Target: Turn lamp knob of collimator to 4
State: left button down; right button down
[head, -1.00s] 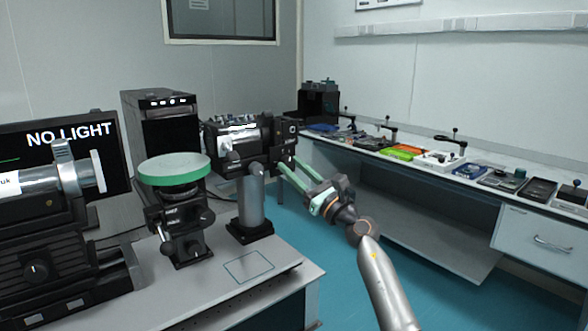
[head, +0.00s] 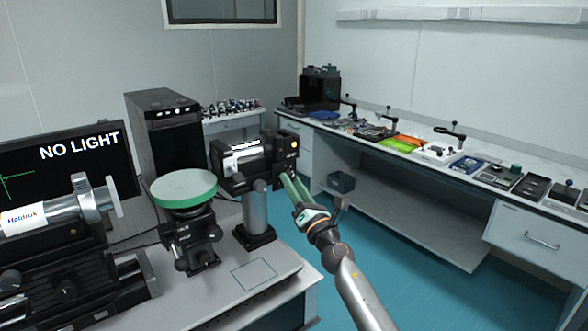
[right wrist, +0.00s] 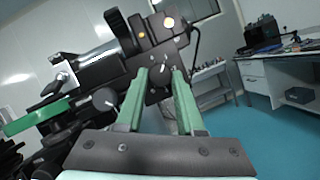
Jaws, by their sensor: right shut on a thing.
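The collimator (head: 240,160) is a black and silver housing on a grey post at the right end of the near table. My right gripper (head: 287,178) is at its right end, with green fingers pointing up at the end plate. In the right wrist view the collimator (right wrist: 100,62) fills the upper left, and the lamp knob (right wrist: 162,70) shows small and dark between my fingertips. My right gripper (right wrist: 160,75) is shut on this knob. The knob's scale is too small to read. My left gripper is not in view.
A green round disc (head: 183,188) on a stand is left of the collimator. A monitor (head: 70,160) reads "NO LIGHT", with a silver tube (head: 45,215) in front. A long bench (head: 400,145) with several instruments stands at the right. Blue floor is open between.

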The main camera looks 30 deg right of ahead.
jog(key=m+g+p, duration=0.1)
jog(key=m+g, duration=0.1)
jog(key=m, duration=0.4)
jog(key=r+m+g+p, duration=0.1)
jog(key=m+g, duration=0.1)
jog(key=m, duration=0.5)
jog(key=m+g+h+p, duration=0.1)
jog(key=m+g, duration=0.1)
jog(key=m, duration=0.5)
jog(key=shift+a+r+g+p, duration=0.15)
jog(key=shift+g+p, duration=0.2)
jog(key=shift+g, duration=0.05)
jog(key=m+g+y, duration=0.1)
jog(key=m, duration=0.2)
jog(key=shift+y, duration=0.3)
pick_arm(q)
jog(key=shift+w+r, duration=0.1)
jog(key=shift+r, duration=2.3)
pick_arm(e)
jog(key=shift+d+r+m+y, duration=0.1)
jog(key=shift+d+m+y, duration=0.15)
jog(key=shift+m+y, duration=0.95)
jog(key=shift+m+g, duration=0.3)
jog(key=shift+m, duration=0.1)
